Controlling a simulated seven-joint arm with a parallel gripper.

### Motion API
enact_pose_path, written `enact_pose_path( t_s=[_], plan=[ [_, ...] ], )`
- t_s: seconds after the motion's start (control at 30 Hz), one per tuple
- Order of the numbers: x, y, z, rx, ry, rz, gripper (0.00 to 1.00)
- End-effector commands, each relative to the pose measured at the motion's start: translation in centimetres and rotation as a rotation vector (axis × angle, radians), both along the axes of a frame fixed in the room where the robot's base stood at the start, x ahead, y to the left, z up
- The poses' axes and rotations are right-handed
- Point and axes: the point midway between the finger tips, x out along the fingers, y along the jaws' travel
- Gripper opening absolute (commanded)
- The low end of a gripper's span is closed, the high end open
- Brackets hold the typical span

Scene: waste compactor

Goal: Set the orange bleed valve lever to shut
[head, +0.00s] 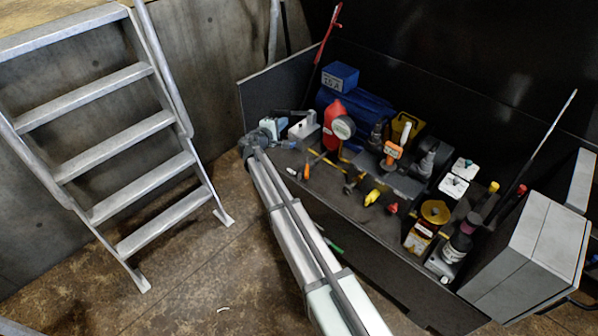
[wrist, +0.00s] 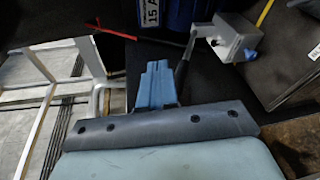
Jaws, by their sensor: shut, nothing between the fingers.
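An orange piece with a white label (head: 393,150) stands among dark fittings on the grey bench, right of centre in the head view. It looks like the bleed valve lever; a pale bar slants up to the right beside it. Its exact setting is too small to tell. My gripper (head: 274,124) is at the left end of the bench, well left of the orange piece and apart from it. In the wrist view my gripper's blue fingers (wrist: 155,82) are together and empty. The orange piece does not show in that view.
A grey-white box (head: 303,126) is just right of my gripper and also shows in the wrist view (wrist: 228,40). A red container (head: 333,122), a blue box (head: 340,76) and a red bar (head: 328,35) stand nearby. Metal steps (head: 105,135) are left.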

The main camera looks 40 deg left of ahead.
Motion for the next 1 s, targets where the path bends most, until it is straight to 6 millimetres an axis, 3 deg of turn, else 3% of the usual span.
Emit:
enact_pose_path(
  t_s=[0.17,0.3,0.5,0.7,1.0],
  plan=[
    [0.0,-0.2,-3.1,0.229,0.265,-0.18,0.0],
    [-1.4,-0.9,-6.7,0.387,0.47,-0.348,0.0],
    [-4.2,-1.9,-10.3,0.558,0.682,-0.574,0.0],
    [-6.7,-2.9,-12.2,0.694,0.798,-0.785,0.0],
    [-7.0,-3.7,-12.3,0.815,0.775,-0.909,0.0]
  ],
)
